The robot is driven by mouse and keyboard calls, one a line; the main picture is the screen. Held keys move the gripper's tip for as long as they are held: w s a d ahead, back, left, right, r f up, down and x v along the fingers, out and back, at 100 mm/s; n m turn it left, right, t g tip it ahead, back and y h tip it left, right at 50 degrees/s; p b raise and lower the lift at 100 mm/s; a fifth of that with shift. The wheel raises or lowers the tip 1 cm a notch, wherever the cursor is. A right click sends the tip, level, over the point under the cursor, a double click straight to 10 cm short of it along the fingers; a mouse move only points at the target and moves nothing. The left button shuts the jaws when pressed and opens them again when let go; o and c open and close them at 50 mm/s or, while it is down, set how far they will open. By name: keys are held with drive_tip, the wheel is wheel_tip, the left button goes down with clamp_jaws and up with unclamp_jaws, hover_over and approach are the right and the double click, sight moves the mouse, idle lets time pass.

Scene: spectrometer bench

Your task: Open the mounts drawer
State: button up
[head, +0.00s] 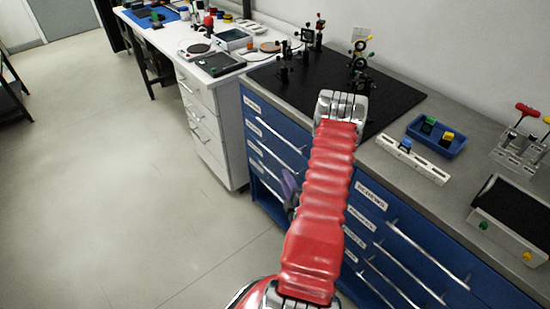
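A blue drawer cabinet (300,137) stands under the grey worktop, with two columns of drawers that have long silver handles and white labels. The right column's top label appears to read "SCREWS" (371,196). The other labels are too small or too slanted to read, so I cannot tell which is the mounts drawer. The drawer fronts I see look shut. My red arm crosses in front of the cabinet and covers its middle. A small grey-purple part (291,187), probably my gripper, shows beside the left column's lower drawers. The arm hides most of it; its fingers cannot be made out.
On the worktop are a black optics board (395,99) with mounted parts, a blue tray (437,136), a white holder strip (412,160) and a black-topped box (510,215). A white drawer unit (203,125) stands left of the cabinet. The floor (110,180) at left is clear.

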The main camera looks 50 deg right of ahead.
sight(275, 157)
idle(0.4)
drive_tip(key=x, duration=1.3)
drive_tip(key=shift+w+d, duration=0.2)
drive_tip(key=shift+w, duration=0.1)
clamp_jaws()
drive_tip(key=shift+a+f, duration=0.15)
